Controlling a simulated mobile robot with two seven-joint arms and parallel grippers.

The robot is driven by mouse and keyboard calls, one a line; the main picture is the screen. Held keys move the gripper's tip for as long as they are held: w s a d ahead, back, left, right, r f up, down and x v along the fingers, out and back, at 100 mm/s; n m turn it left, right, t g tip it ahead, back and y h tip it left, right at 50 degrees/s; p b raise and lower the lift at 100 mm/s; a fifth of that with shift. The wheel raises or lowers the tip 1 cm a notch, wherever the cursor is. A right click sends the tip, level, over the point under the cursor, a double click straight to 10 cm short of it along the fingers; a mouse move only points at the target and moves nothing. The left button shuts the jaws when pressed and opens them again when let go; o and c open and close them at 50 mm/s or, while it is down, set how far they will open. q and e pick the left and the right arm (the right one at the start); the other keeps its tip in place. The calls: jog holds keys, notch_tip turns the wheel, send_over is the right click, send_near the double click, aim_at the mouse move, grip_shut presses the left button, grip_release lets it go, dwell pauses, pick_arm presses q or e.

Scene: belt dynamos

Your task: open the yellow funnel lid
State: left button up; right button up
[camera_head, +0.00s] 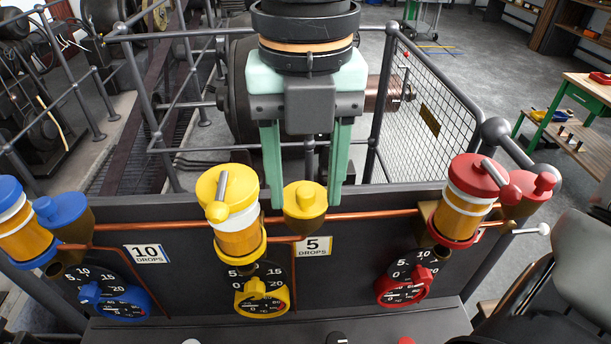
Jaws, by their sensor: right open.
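The yellow funnel (306,220) stands on the panel's top edge, right of the yellow oiler (240,215). Its lid (305,193) is a yellow disc with a small raised knob and looks closed. My right gripper (304,203) comes down from above with two teal fingers. It is open, one fingertip on each side of the lid, with small gaps visible. I cannot tell whether the fingers touch the lid. My left gripper is not in view.
A blue oiler and blue-lidded funnel (61,208) stand at the left. A red oiler (463,205) and red-lidded funnel (533,184) stand at the right. A copper pipe (375,213) runs along the panel. Grey railings (385,90) stand behind.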

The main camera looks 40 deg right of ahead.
jog(key=shift+c, duration=0.3)
grip_shut()
jog(key=shift+d+n, duration=0.1)
jog(key=shift+n, duration=0.3)
jog(key=n, duration=0.1)
jog(key=d+n+b, duration=0.1)
jog(key=shift+s+d+n, duration=0.1)
jog(key=shift+s+n, duration=0.2)
jog(key=shift+n, duration=0.1)
jog(key=shift+w+d+n+p, duration=0.25)
jog(key=shift+d+n, duration=0.6)
jog(key=shift+n, duration=1.2)
jog(key=shift+w+d+n+p, duration=0.25)
jog(key=shift+d+n, duration=0.6)
jog(key=shift+n, duration=1.25)
jog(key=shift+w+d+n+p, duration=0.25)
jog(key=shift+d+n, duration=0.6)
jog(key=shift+n, duration=1.2)
jog(key=shift+w, duration=0.1)
